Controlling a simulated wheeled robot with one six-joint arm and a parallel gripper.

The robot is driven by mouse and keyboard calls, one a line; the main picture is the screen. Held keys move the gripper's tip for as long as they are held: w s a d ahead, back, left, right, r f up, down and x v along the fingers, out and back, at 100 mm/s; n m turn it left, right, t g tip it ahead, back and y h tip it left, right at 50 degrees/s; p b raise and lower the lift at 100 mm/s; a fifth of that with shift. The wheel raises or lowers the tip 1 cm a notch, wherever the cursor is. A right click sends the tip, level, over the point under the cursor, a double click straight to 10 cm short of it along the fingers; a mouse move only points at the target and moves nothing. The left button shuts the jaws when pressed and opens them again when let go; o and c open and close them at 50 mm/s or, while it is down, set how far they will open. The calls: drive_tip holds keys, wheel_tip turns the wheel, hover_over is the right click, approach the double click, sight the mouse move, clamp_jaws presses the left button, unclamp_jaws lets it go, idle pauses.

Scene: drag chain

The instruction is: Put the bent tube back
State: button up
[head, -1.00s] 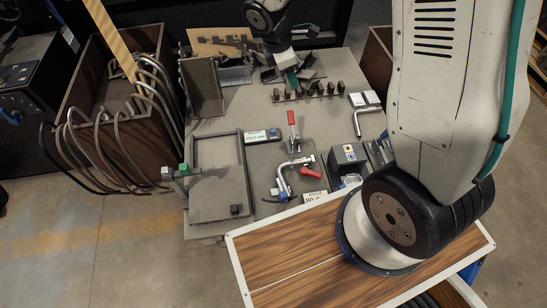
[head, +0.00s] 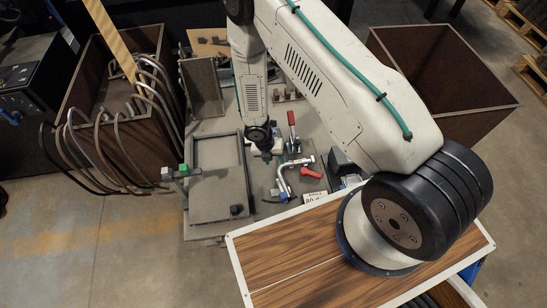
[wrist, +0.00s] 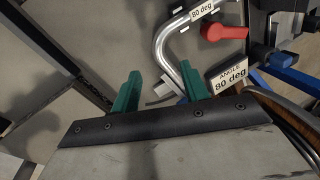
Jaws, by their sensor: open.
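A silver bent tube (head: 284,178) lies in a fixture near the front middle of the grey work table, with a red-handled clamp (head: 311,173) beside it. In the wrist view the bent tube (wrist: 166,52) shows its curve just ahead of my gripper, with an "80 deg" tag on it. My gripper (wrist: 160,88) is open, its two green fingers apart and nothing held between them. The right finger is close to the tube's lower end; I cannot tell whether they touch. In the head view my wrist hides most of the gripper.
A brown bin (head: 88,95) at the left has several bent tubes hung over its edge. Another brown bin (head: 455,110) at the right looks empty. An upright red-handled clamp (head: 291,130) and a grey framed plate (head: 215,195) flank the fixture. An "ANGLE 80 deg" sign (wrist: 229,78) lies near the tube.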

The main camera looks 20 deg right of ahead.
sight(279, 170)
drive_tip(key=x, duration=0.7)
drive_tip(key=shift+d+f, duration=0.1)
clamp_jaws()
